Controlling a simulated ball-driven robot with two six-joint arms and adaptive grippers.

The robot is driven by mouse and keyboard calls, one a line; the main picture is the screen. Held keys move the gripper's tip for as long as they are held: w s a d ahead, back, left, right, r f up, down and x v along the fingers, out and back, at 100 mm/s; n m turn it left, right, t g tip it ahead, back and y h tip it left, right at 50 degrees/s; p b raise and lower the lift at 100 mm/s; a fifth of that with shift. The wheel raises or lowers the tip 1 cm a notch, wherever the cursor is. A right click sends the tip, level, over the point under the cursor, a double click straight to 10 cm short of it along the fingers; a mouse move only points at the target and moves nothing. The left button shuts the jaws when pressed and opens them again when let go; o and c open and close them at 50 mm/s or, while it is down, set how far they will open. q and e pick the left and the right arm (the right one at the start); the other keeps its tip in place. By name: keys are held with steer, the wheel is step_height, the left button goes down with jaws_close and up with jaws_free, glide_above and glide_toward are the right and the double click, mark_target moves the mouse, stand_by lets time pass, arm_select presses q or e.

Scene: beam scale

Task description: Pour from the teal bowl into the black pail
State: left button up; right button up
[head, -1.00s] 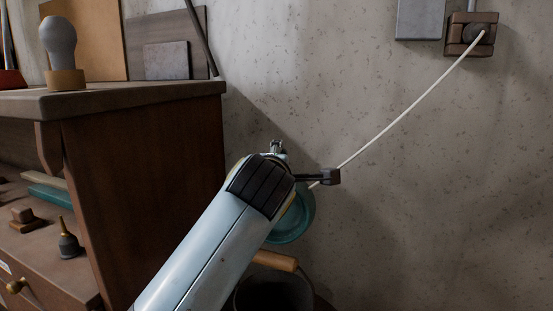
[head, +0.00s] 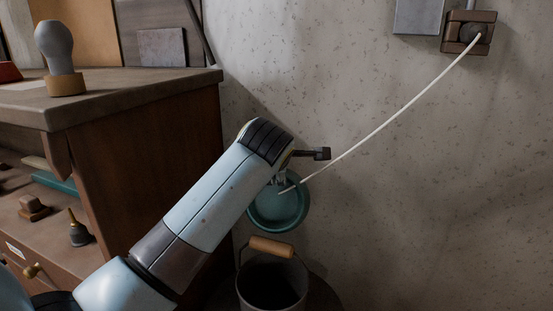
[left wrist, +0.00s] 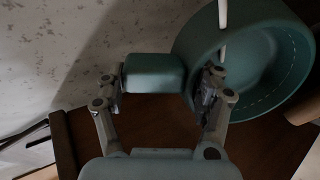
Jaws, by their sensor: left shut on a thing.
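The teal bowl (head: 272,212) hangs in front of the wall in the head view, tilted with its inside facing me. My left gripper (head: 283,180) is mostly hidden behind my arm there. In the left wrist view the gripper (left wrist: 160,90) is shut on the teal block-like grip of the bowl (left wrist: 297,75). A dashed line runs inside the bowl; I cannot make out any contents. The black pail (head: 258,292) stands below the bowl, apart from it, with its wooden handle (head: 271,247) raised. Its inside is dark. My right gripper is not in view.
A white cord (head: 395,115) runs from a brown wall fitting (head: 468,32) down to the bowl; it passes across the bowl's rim in view. A wooden cabinet (head: 150,160) stands left of the pail.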

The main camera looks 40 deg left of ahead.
arm_select(q)
steer(key=c, duration=0.7)
step_height(320, 180, up, 7)
steer(key=p, duration=0.6)
steer(key=shift+r, duration=0.15)
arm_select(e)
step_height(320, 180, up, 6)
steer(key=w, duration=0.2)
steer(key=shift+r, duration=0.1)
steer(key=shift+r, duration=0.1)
